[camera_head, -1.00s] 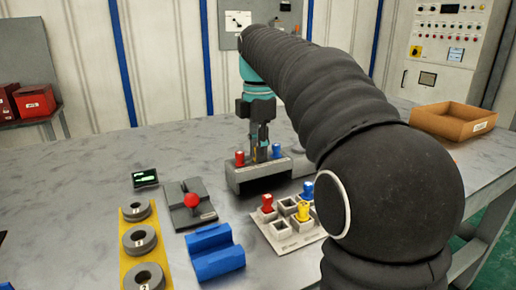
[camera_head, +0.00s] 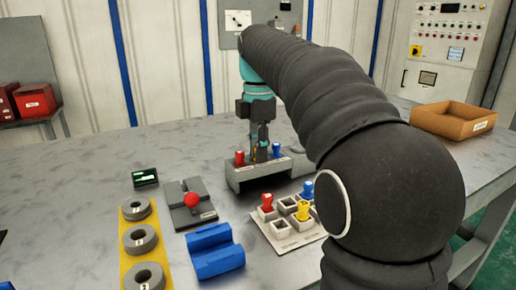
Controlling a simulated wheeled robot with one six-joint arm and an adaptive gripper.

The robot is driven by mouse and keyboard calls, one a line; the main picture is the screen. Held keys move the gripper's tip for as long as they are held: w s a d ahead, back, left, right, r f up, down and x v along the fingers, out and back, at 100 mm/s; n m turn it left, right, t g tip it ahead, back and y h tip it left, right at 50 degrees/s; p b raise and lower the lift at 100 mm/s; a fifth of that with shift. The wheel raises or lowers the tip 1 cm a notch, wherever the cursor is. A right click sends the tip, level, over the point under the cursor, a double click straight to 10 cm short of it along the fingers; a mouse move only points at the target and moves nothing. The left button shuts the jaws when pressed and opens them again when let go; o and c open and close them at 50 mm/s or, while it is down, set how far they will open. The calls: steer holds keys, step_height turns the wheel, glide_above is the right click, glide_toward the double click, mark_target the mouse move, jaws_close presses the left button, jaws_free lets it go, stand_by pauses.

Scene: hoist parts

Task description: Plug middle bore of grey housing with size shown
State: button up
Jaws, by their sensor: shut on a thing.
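The grey housing (camera_head: 240,179) stands on the table at mid-picture. A red plug (camera_head: 239,157) stands in its left part and a blue plug (camera_head: 277,150) in its right part. My gripper (camera_head: 259,155) points down over the middle, between these plugs. It is shut on a plug that it mostly hides; a small yellowish patch shows at the fingers. The middle bore is hidden, so I cannot tell how deep the held plug sits. A small dark display (camera_head: 145,178) shows green marks too small to read.
A pale plug rack (camera_head: 282,241) holds red, yellow and blue plugs in front of the housing. A red-knobbed lever (camera_head: 191,200), a blue V-shaped block (camera_head: 215,254) and a yellow strip (camera_head: 127,259) with grey rings lie left. A cardboard tray (camera_head: 452,123) stands right. The back-left table is clear.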

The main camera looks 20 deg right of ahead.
stand_by(0.3)
steer(key=o, duration=0.9)
steer(key=shift+r, duration=3.5)
